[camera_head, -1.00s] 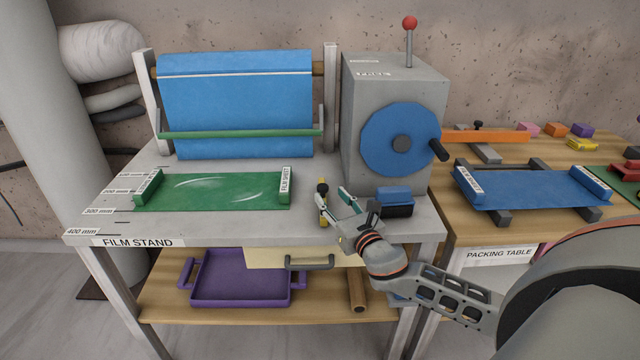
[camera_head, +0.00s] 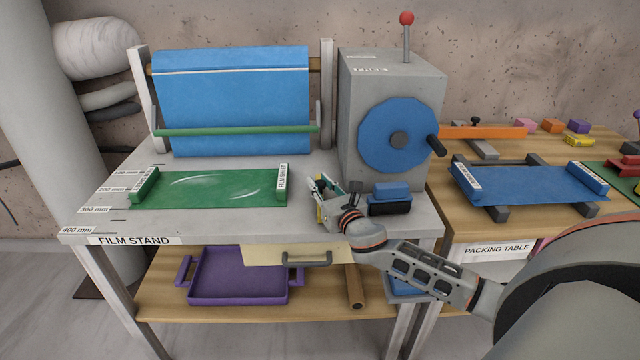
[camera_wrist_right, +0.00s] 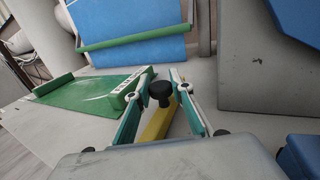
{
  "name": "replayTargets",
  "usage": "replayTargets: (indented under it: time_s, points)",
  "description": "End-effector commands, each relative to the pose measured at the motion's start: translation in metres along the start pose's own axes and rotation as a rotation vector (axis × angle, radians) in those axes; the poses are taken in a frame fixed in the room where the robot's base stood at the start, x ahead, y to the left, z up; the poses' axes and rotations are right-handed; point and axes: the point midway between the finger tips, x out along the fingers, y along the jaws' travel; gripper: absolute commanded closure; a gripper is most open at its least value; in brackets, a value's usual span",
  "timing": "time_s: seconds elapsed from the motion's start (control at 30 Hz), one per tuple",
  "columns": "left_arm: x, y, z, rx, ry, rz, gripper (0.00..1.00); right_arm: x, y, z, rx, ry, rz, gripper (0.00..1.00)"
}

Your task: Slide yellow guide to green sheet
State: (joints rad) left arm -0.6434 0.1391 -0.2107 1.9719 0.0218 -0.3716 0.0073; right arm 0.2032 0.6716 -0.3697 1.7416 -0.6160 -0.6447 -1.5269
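The yellow guide (camera_wrist_right: 158,123) with its black knob (camera_wrist_right: 160,89) lies between the fingers of my right gripper (camera_wrist_right: 163,76) in the wrist view. The fingers stand apart on either side, and a gap shows on the right; contact on the left is unclear. In the head view the right gripper (camera_head: 321,181) is low over the stand top and mostly covers the guide (camera_head: 319,213). The green sheet (camera_head: 210,189) lies flat to the left, with a raised, labelled green bar (camera_head: 283,185) at its right end. My left gripper is out of view.
A blue film roll (camera_head: 232,100) with a green bar hangs behind the sheet. A grey box (camera_head: 365,165) with a blue wheel stands behind right. A blue-and-black block (camera_head: 391,195) sits right of the gripper. Bare grey top lies between sheet and gripper.

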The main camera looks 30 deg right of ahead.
Motion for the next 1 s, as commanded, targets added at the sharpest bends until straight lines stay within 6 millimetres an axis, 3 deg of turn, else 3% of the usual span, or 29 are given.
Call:
replayTargets:
  time_s: [0.23,0.5,0.6,0.93,0.97,1.0]
  points:
    - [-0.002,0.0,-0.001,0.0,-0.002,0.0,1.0,0.004,0.008,0.002,0.002,-0.002,-0.001,1.0]
    - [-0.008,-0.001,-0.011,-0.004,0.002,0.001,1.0,0.025,0.059,0.003,0.004,-0.002,0.0,1.0]
    - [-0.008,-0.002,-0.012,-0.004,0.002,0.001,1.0,0.029,0.069,0.003,0.002,-0.003,0.0,1.0]
    - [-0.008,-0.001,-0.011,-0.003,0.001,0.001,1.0,0.03,0.072,0.001,0.0,-0.002,0.0,1.0]
    - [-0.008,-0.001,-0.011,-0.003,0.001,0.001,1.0,0.03,0.072,0.001,0.0,-0.002,0.0,0.71]
    - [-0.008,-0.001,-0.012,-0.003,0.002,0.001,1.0,0.03,0.072,0.001,0.0,-0.002,0.0,0.6]
